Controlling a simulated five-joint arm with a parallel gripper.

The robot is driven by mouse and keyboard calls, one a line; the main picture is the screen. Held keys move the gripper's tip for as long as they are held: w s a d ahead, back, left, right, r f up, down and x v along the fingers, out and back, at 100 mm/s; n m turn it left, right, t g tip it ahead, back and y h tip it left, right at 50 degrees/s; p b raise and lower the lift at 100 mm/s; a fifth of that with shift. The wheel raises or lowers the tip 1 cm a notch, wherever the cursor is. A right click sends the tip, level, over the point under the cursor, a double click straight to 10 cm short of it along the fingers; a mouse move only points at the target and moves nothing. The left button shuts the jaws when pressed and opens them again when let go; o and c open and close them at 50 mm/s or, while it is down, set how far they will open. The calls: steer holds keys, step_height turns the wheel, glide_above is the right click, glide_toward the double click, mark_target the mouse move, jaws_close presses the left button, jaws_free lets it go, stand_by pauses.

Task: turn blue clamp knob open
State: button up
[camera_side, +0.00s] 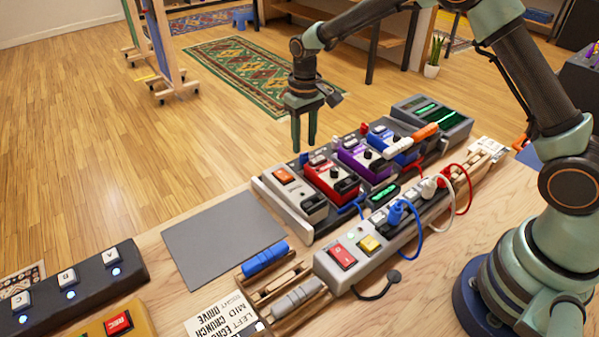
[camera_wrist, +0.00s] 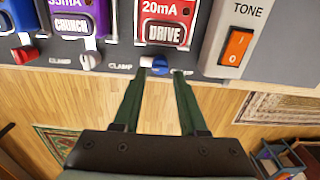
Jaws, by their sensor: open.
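The blue clamp knob (camera_wrist: 160,66) sits on the grey rail edge below the red DRIVE pedal (camera_wrist: 164,22) in the wrist view, with a white part at its left side. My gripper (camera_wrist: 159,74) is open, with one green fingertip on each side of the knob in the picture. I cannot tell whether either finger touches it. In the side view my gripper (camera_side: 303,146) points down at the far edge of the pedal board (camera_side: 300,225). A small blue piece there, beside the fingertips, is probably the knob.
A white clamp knob (camera_wrist: 88,62) and a red one (camera_wrist: 25,54) are to the left along the same rail. The TONE pedal (camera_wrist: 235,40) with an orange switch is close on the right. Open wooden floor lies beyond the rail.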

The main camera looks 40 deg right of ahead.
mark_target(304, 153)
step_height(304, 153, up, 9)
stand_by(0.3)
steer(key=s+d+r+t, duration=0.3)
steer(key=s+r, duration=0.7)
steer(key=s+d+f+t, duration=0.1)
steer(key=s+d+t, duration=0.1)
steer(key=s, duration=0.9)
steer(key=shift+s+d+t, duration=0.15)
steer(key=shift+d+t, duration=0.1)
steer(key=shift+t, duration=0.05)
